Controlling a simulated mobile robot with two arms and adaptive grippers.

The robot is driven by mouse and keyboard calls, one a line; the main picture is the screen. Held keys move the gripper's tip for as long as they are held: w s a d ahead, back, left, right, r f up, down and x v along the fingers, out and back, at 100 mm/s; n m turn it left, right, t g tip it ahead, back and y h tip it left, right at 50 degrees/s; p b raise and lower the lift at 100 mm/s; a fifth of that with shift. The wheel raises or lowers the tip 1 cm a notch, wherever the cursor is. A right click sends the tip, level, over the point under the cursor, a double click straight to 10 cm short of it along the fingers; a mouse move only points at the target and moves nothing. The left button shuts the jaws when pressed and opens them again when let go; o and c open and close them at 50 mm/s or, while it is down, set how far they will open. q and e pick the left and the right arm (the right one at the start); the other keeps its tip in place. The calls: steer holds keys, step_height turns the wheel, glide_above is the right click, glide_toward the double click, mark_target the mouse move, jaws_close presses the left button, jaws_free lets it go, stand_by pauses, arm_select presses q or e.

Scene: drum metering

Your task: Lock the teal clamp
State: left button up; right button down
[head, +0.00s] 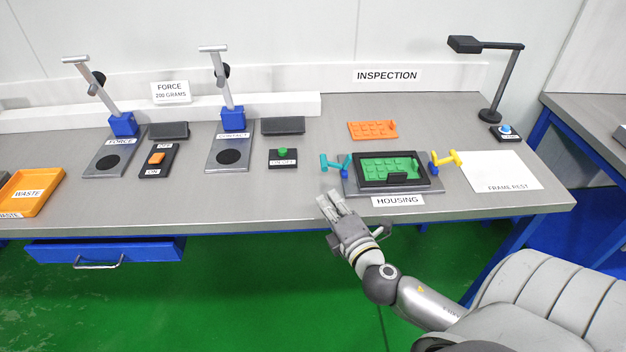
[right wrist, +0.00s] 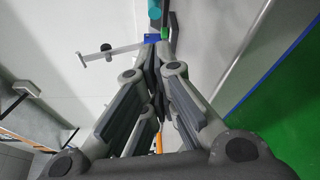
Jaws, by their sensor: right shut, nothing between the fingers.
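The teal clamp (head: 333,163) stands at the left side of the housing fixture (head: 350,186), its T-shaped handle sticking out to the left above a blue base. Part of the teal clamp (right wrist: 154,10) also shows at the top of the right wrist view. A black frame (head: 362,175) with a green keypad sits in the fixture. A yellow clamp (head: 446,159) stands at its right side. My right gripper (head: 332,198) is shut and empty, at the table's front edge, just below and in front of the teal clamp, apart from it. My left gripper is not in view.
An orange keypad (head: 373,130) lies behind the fixture. The white frame rest (head: 502,170) is at the right, near a black lamp (head: 490,115). Two press stands (head: 230,150) and an orange waste tray (head: 30,190) are at the left.

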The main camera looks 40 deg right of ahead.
steer(key=shift+w, duration=0.15)
steer(key=shift+w+d, duration=0.1)
steer(key=shift+w, duration=0.2)
steer(key=p+x, duration=0.2)
steer(key=x, duration=0.7)
steer(key=shift+f, duration=0.1)
steer(key=shift+r+m+b, duration=0.2)
steer(key=shift+m+b, duration=0.1)
steer(key=shift+b, duration=0.2)
